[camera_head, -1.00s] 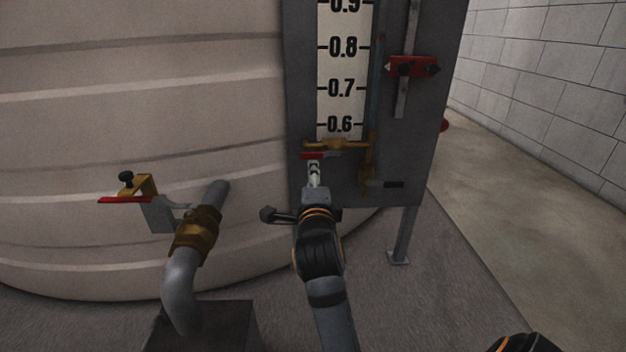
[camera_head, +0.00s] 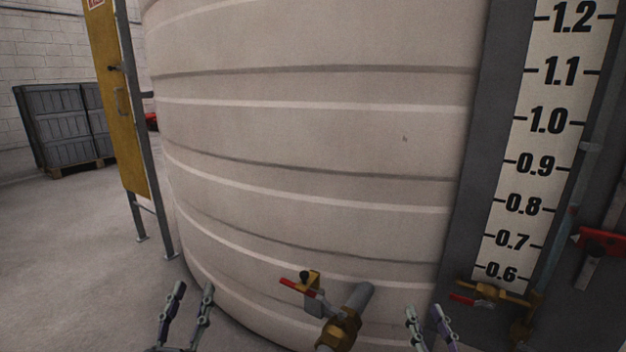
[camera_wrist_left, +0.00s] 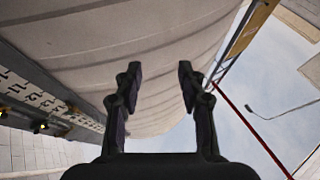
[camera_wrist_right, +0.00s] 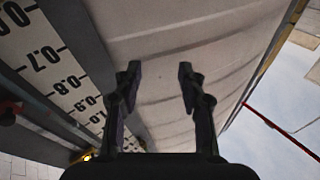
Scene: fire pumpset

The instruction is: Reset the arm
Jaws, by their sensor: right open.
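My left gripper (camera_head: 187,312) stands upright at the bottom left of the head view, in front of the tank's lower wall. Its two fingers are apart with nothing between them, as the left wrist view (camera_wrist_left: 157,85) also shows. My right gripper (camera_head: 432,325) is upright at the bottom of the head view, right of the brass pipe valve. Its fingers are apart and empty, also in the right wrist view (camera_wrist_right: 157,85). The pipe valve (camera_head: 340,328) has a red lever (camera_head: 296,288). A brass gauge valve (camera_head: 497,293) sits below the level scale.
The large beige tank (camera_head: 320,130) fills the middle. The level gauge board (camera_head: 541,150) stands at its right, with a red-handled fitting (camera_head: 603,240) beside it. A yellow panel on posts (camera_head: 118,100) and a grey crate (camera_head: 65,125) are at the left. Floor there is clear.

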